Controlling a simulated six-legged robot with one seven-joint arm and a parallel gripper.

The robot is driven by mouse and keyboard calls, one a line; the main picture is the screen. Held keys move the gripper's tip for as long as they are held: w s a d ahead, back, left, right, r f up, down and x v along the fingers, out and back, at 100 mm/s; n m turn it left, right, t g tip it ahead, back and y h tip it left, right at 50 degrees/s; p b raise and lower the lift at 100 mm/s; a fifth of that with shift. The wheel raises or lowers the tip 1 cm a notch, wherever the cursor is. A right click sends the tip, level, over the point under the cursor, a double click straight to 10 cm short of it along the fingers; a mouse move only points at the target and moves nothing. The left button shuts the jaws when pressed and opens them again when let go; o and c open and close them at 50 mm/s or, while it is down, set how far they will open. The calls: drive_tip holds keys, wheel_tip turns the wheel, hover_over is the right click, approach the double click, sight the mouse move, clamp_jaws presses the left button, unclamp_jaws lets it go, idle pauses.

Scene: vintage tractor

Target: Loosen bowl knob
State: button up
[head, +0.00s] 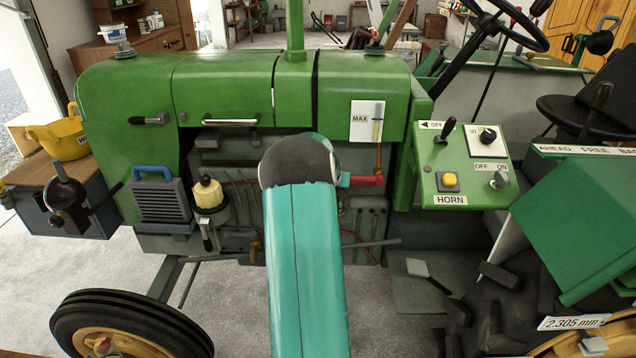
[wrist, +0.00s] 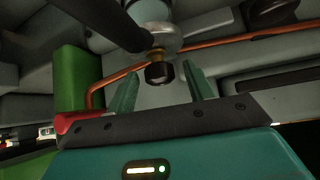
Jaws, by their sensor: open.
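In the wrist view, a small dark round knob (wrist: 159,74) with a brass collar sits at the end of a grey metal, bowl-like part (wrist: 154,38). My gripper (wrist: 160,82) is open, with one green finger to each side of the knob. A gap shows between the knob and each finger, and I see no contact. How deep the knob lies between the fingers is hard to tell. In the head view my arm reaches to the side of the green tractor (head: 230,90). It covers the place where my gripper works, and I cannot make out the knob there.
A copper pipe (wrist: 225,40) runs close behind the knob. A red part (wrist: 75,122) and a green block (wrist: 76,80) are left of the fingers. In the head view, a yellow-topped filter (head: 207,192) is left of my arm and a control panel (head: 465,165) right.

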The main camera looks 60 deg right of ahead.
drive_tip(key=shift+r+m+g, duration=0.15)
drive_tip(key=shift+m+g, duration=0.15)
drive_tip(key=m+g, duration=0.1)
drive_tip(key=m, duration=0.1)
drive_tip(key=w+m+g, duration=0.1)
drive_tip(key=m+g, duration=0.2)
drive_tip(key=m, duration=0.1)
drive_tip(key=m+g+y, duration=0.1)
drive_tip(key=m, duration=0.1)
drive_tip(key=m+g, duration=0.2)
drive_tip(key=shift+w+d, duration=0.25)
drive_tip(key=shift+w, duration=0.15)
drive_tip(key=v, duration=1.4)
drive_tip(key=w+a+r+n+t+y, duration=0.1)
drive_tip(key=a+r+n+t+y, duration=0.1)
drive_tip(key=a, duration=0.6)
drive_tip(key=a+r+n+t+y, duration=0.2)
drive_tip(key=a+n, duration=0.2)
drive_tip(key=a, duration=0.5)
drive_tip(key=shift+w+a+t, duration=0.25)
drive_tip(key=shift+w+t, duration=0.15)
drive_tip(key=shift+r, duration=0.1)
